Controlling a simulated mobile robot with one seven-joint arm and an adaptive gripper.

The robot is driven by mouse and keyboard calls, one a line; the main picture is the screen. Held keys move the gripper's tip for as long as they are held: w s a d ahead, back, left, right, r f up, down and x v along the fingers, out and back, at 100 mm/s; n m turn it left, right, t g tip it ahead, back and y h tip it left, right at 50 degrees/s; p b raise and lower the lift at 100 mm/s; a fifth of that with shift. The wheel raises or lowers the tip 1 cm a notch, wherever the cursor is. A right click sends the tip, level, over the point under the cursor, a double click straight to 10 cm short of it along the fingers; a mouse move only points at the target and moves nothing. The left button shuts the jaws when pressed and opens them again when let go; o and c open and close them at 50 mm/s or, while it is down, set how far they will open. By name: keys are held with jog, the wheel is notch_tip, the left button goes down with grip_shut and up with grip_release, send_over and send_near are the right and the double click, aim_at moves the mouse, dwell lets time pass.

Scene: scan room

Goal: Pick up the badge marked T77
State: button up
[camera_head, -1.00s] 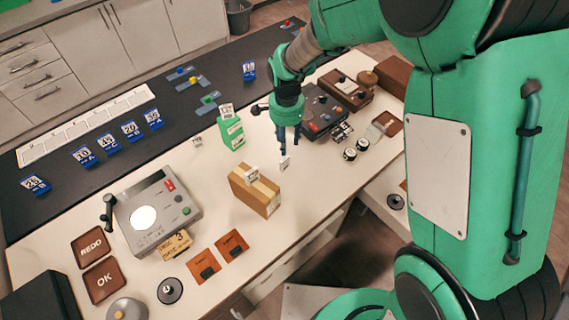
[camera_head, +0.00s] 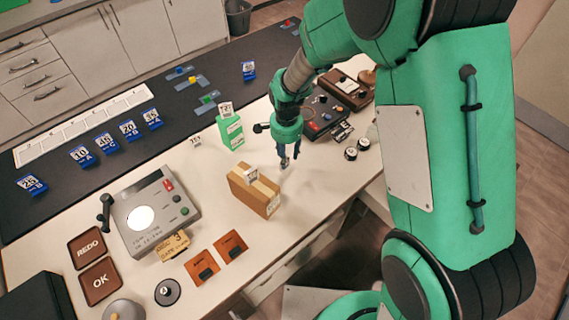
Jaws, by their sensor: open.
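I cannot read T77 on anything. My gripper (camera_head: 284,157) is open and points down over the white table (camera_head: 325,195), right of the cardboard box. A small white tag (camera_head: 284,163) shows at its fingertips; its marking is not legible, and I cannot tell whether the fingers touch it. Other small white tags are near: one on the green box (camera_head: 226,108), one on the cardboard box (camera_head: 251,174), and one on the table (camera_head: 196,140). Two orange-brown cards with black parts, one left (camera_head: 202,267) and one right (camera_head: 231,246), lie near the front edge, their text unreadable.
The cardboard box (camera_head: 262,198) and green box (camera_head: 231,133) stand left of my gripper. A dark control box (camera_head: 322,112) is behind it, and two small black-and-white round things (camera_head: 357,149) are to its right. A grey device (camera_head: 157,211) stands at left.

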jog(key=shift+a+f+b, duration=0.1)
jog(key=shift+f+b, duration=0.75)
jog(key=shift+f, duration=1.8)
jog(key=shift+c, duration=0.5)
grip_shut()
